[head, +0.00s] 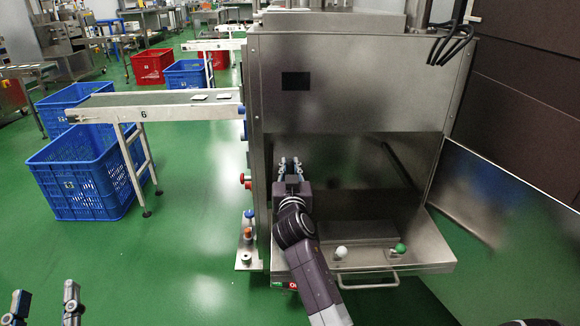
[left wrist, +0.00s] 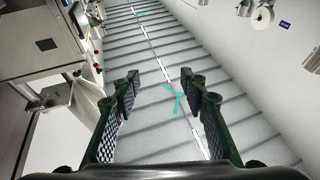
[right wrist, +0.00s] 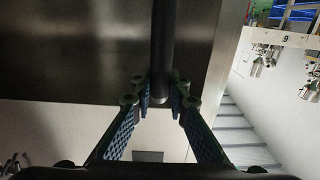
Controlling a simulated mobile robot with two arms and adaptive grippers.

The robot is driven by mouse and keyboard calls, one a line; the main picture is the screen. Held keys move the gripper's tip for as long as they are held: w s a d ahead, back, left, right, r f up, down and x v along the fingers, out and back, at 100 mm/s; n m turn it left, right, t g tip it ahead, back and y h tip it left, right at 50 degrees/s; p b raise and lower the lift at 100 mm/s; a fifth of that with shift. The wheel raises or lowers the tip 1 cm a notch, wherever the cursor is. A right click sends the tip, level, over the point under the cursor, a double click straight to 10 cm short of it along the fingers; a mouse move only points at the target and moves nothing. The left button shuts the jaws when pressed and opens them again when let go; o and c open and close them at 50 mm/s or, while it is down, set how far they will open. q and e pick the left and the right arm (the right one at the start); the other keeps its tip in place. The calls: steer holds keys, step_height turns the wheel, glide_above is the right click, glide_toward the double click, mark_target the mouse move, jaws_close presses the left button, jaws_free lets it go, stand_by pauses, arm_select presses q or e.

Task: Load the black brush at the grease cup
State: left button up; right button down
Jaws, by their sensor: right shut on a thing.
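In the head view my right gripper (head: 290,166) reaches into the open bay of the steel machine. In the right wrist view its fingers (right wrist: 161,98) are closed on a dark rod, which looks like the black brush's handle (right wrist: 162,45). The rod extends away beyond the fingertips; its bristles cannot be made out. My left gripper (head: 46,302) is low at the left of the head view, open and empty over the floor; its spread fingers also show in the left wrist view (left wrist: 160,88). I cannot identify the grease cup with certainty.
The steel machine (head: 350,80) has an open door (head: 500,205) at right and a front tray (head: 430,250) with a white knob (head: 341,252) and a green knob (head: 400,248). A small bracket with blue and orange-topped items (head: 248,234) stands at its left. A conveyor (head: 150,105) and blue crates (head: 75,180) are further left.

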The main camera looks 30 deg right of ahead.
arm_select(q)
steer(key=shift+s+r+t, duration=0.25)
steer(key=shift+r+t, duration=0.1)
steer(key=shift+r, duration=0.2)
steer(key=shift+s+r+t, duration=0.25)
steer(key=shift+r+t, duration=0.1)
steer(key=shift+r, duration=0.2)
arm_select(e)
steer(key=shift+f, duration=0.25)
stand_by(0.6)
stand_by(0.4)
